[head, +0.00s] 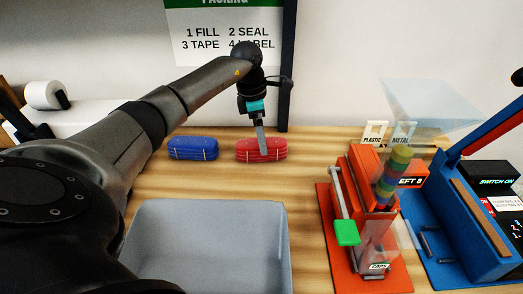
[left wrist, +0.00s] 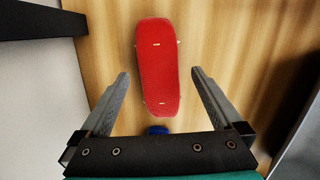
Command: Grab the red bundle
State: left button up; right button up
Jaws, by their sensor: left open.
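The red bundle (head: 276,150) lies on the wooden table, tied with thin light bands. My left gripper (head: 262,140) is above it, pointing down, and one finger overlaps the bundle in the head view. In the left wrist view the red bundle (left wrist: 158,68) lies beyond and partly between the open fingers (left wrist: 160,82), with a gap on each side. The gripper is open and empty. My right gripper is not in either view.
A blue bundle (head: 193,148) lies left of the red one. A grey bin (head: 283,222) stands in front. An orange device (head: 364,240) and a blue device (head: 466,240) stand at the right. A dark post (head: 287,75) and wall are behind.

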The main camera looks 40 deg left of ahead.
pick_arm(q)
notch_tip(320, 180, down, 4)
jog(key=shift+f+b, duration=0.1)
jog(key=shift+b, duration=0.2)
jog(key=shift+c, duration=0.2)
jog(key=c, duration=1.4)
jog(key=shift+c, duration=0.2)
